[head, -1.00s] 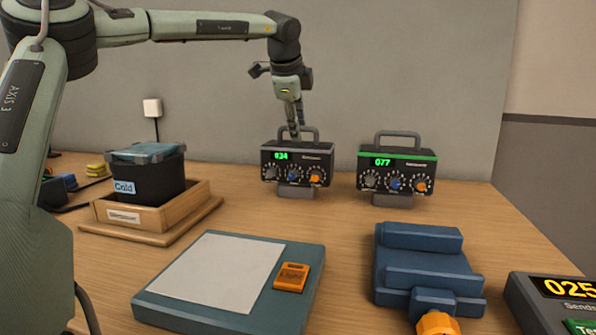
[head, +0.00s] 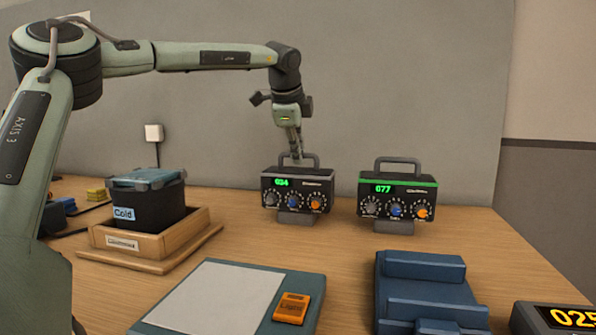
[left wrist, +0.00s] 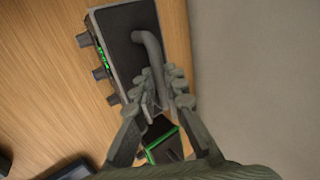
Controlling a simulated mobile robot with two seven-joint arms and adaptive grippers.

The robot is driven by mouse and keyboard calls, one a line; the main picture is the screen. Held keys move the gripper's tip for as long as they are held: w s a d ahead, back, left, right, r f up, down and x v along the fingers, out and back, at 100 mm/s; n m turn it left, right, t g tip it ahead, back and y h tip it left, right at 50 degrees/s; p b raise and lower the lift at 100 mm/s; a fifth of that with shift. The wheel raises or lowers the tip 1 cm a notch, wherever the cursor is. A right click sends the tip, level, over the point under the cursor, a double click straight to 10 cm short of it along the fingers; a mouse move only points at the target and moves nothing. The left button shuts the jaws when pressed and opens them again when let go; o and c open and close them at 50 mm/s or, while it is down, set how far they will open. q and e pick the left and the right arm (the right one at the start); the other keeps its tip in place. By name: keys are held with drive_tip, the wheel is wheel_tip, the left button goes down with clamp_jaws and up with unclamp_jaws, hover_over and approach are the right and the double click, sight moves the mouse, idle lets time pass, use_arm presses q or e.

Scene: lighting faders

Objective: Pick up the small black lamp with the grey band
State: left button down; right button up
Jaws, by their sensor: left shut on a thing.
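The small black lamp with the grey band (head: 298,190) stands upright on the table in the head view, with a green "034" display, three knobs and a grey carry handle. My left gripper (head: 296,155) comes down from above and is shut on that handle. In the left wrist view the lamp (left wrist: 125,45) is seen from above, with its handle running between my gripper's fingers (left wrist: 160,95). The lamp looks to be still resting on its stand. My right gripper is not in view.
A similar black unit with a green band (head: 398,195) stands close to the right. A dark bin labelled Cold (head: 150,205) sits in a wooden tray (head: 170,240) at left. A pad with an orange block (head: 291,308) and a blue fixture (head: 425,290) lie in front. The wall is close behind.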

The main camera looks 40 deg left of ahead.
use_arm(q)
drive_tip(key=shift+r, duration=2.35)
drive_tip(key=shift+s+a+r, duration=0.1)
drive_tip(key=shift+s+r, duration=0.05)
drive_tip(key=shift+s, duration=0.1)
drive_tip(key=s+a+r+b, duration=0.1)
drive_tip(key=s+a+r, duration=0.3)
drive_tip(key=s, duration=0.6)
wheel_tip(320, 180, up, 2)
drive_tip(key=shift+s+r, duration=0.2)
drive_tip(key=shift+r, duration=0.05)
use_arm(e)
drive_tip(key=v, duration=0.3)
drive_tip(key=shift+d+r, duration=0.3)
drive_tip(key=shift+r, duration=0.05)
use_arm(q)
drive_tip(key=shift+s+d, duration=0.1)
